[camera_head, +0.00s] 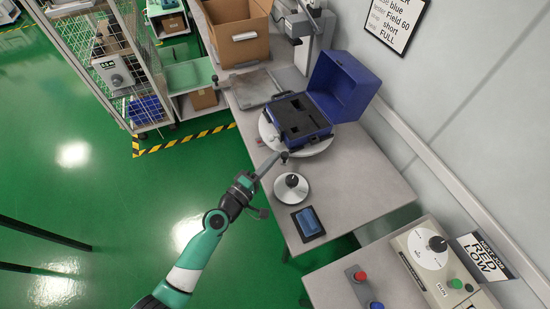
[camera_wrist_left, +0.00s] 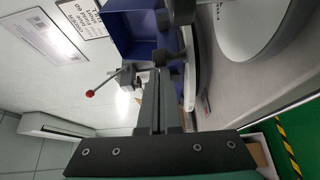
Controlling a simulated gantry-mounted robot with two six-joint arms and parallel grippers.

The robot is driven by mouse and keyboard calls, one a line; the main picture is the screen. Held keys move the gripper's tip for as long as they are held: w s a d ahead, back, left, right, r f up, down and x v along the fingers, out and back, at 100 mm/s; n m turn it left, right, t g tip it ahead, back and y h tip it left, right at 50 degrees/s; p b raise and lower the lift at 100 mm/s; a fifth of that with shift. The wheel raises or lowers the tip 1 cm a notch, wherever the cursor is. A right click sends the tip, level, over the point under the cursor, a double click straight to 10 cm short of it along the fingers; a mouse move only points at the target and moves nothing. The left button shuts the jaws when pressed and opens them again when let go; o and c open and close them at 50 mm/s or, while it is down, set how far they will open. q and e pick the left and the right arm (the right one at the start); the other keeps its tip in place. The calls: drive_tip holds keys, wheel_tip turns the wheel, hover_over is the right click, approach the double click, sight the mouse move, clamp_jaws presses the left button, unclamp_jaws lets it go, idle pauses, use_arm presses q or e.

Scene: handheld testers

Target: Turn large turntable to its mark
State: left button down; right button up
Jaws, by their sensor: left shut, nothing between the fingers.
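The large turntable (camera_head: 316,149) is a white disc on the grey bench, with an open blue case (camera_head: 299,122) on top that hides most of it. In the left wrist view its pale rim (camera_wrist_left: 189,65) stands edge-on beside the blue case (camera_wrist_left: 130,32). My left gripper (camera_head: 281,158) is shut and empty at the turntable's near edge, by a small dark knob. In the left wrist view the gripper (camera_wrist_left: 163,75) points towards dark knobs; I cannot tell whether it touches one. The turntable's mark cannot be made out. My right gripper is not in view.
A cardboard box (camera_head: 238,34) and a grey flat plate (camera_head: 254,88) are farther back. The bench's right part is clear.

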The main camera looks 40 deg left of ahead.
use_arm(q)
drive_tip(key=shift+d, duration=0.45)
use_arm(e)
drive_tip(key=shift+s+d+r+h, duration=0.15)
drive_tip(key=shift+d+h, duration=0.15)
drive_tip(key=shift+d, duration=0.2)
use_arm(q)
drive_tip(key=shift+w, duration=0.1)
